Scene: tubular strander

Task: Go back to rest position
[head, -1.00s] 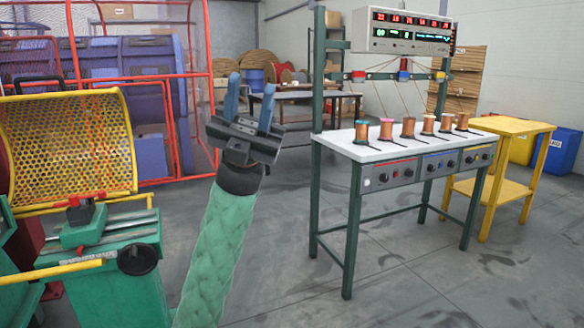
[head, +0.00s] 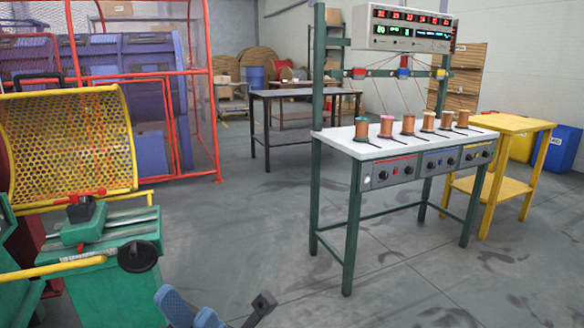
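My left gripper (head: 189,306) shows only in part at the bottom edge of the head view, left of centre. Its two blue fingers stand apart with nothing seen between them, so it looks open and empty. A dark part of its body shows just to the right of the fingers. The rest of my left arm is below the picture. My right gripper is not in view.
A white-topped bench (head: 368,148) with several copper-coloured spools stands at centre right, a yellow table (head: 512,124) beside it. A green machine (head: 105,285) with a yellow mesh guard (head: 68,140) is at left. Open floor (head: 240,225) lies between. A dark table (head: 290,93) stands behind.

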